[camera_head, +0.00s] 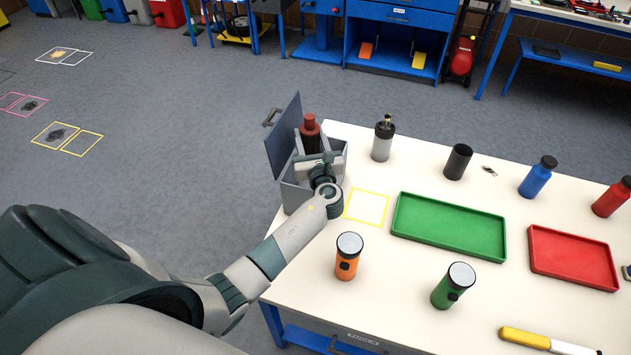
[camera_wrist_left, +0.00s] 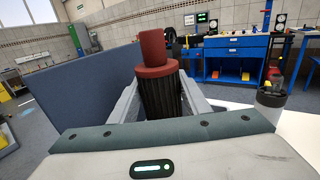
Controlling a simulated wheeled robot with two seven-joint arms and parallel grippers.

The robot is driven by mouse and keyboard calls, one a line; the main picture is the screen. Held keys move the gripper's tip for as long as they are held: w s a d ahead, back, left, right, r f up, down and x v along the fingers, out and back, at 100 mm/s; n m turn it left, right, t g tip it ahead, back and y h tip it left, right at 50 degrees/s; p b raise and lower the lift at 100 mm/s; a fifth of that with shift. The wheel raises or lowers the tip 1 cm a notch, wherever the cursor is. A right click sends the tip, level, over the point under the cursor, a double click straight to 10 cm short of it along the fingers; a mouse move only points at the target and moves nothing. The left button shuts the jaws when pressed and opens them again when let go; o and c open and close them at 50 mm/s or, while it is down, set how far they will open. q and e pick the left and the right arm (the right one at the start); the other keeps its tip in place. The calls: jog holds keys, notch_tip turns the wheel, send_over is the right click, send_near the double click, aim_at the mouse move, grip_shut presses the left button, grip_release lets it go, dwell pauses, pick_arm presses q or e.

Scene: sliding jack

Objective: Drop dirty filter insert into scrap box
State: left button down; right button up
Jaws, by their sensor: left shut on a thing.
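The dirty filter insert (camera_head: 309,135) has a red top and a dark ribbed body. My left gripper (camera_head: 315,160) is shut on it and holds it upright at the scrap box. In the left wrist view the insert (camera_wrist_left: 156,85) stands between the two fingers (camera_wrist_left: 158,100). The scrap box (camera_head: 295,195) is a grey box at the table's left back corner with its lid (camera_head: 284,140) raised. The insert's lower end is hidden, so I cannot tell how deep it is in the box. My right gripper is not in view.
A grey and black canister (camera_head: 383,140) and a black cup (camera_head: 458,162) stand to the right. A green tray (camera_head: 398,228), a red tray (camera_head: 535,262), an orange flashlight (camera_head: 346,262) and a green flashlight (camera_head: 447,292) are also on the white table. A yellow outlined square (camera_head: 367,206) is empty.

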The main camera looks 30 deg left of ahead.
aim_at(312, 152)
pick_arm(q)
notch_tip(312, 152, down, 2)
jog(key=shift+f+b, duration=0.15)
jog(key=shift+b, duration=0.4)
jog(key=shift+f+b, duration=0.5)
jog(key=shift+b, duration=0.05)
jog(key=c, duration=0.9)
grip_release()
jog(key=shift+d, duration=0.1)
jog(key=shift+s+d, duration=0.45)
jog(key=b+v, duration=0.5)
jog(key=v, duration=1.1)
